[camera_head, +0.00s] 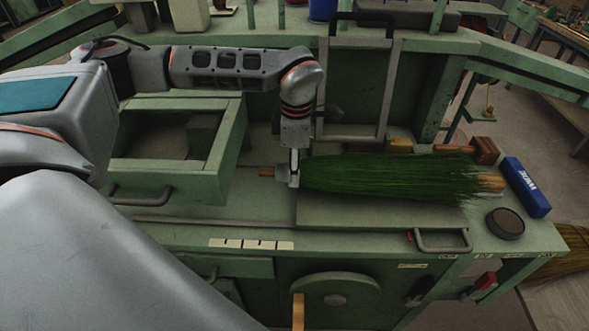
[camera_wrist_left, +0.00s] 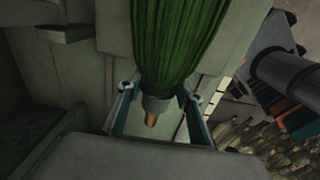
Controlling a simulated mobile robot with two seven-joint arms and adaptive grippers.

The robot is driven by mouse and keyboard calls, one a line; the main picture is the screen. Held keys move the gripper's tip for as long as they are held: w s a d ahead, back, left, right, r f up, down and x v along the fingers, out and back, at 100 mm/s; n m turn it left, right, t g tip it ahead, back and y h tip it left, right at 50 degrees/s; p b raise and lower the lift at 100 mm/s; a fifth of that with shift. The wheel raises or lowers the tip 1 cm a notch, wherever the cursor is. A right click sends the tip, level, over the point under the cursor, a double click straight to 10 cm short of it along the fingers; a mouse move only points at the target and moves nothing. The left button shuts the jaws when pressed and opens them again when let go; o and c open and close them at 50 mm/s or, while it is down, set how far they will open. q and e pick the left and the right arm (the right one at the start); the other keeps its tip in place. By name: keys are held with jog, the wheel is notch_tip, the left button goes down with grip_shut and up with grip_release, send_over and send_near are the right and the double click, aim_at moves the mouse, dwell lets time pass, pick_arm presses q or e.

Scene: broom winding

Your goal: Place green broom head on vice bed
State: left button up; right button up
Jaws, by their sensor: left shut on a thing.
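The green broom head (camera_head: 390,177) lies level over a flat green plate (camera_head: 345,212) on the workbench, its bristles fanning to the right. The plate may be the vice bed; I cannot tell whether the broom head touches it. My left gripper (camera_head: 292,178) points down and is shut on the broom head's narrow left end. In the left wrist view the bristles (camera_wrist_left: 178,45) run up from a grey collar (camera_wrist_left: 156,103) with a wooden tip, between the two fingertips (camera_wrist_left: 160,92). Wood also shows at the bristles' right end. My right gripper is in neither view.
A blue box (camera_head: 526,187) and a dark round tin (camera_head: 505,223) stand right of the bristles. Wooden blocks (camera_head: 484,150) sit behind them. An open drawer (camera_head: 165,140) is at left, and an upright frame (camera_head: 358,90) rises behind the plate.

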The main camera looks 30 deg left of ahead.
pick_arm(q)
jog(key=shift+f, duration=0.35)
jog(key=o, duration=1.3)
jog(key=shift+o, duration=0.2)
notch_tip(320, 180, up, 12)
jog(key=b, duration=0.1)
jog(key=shift+d, duration=0.15)
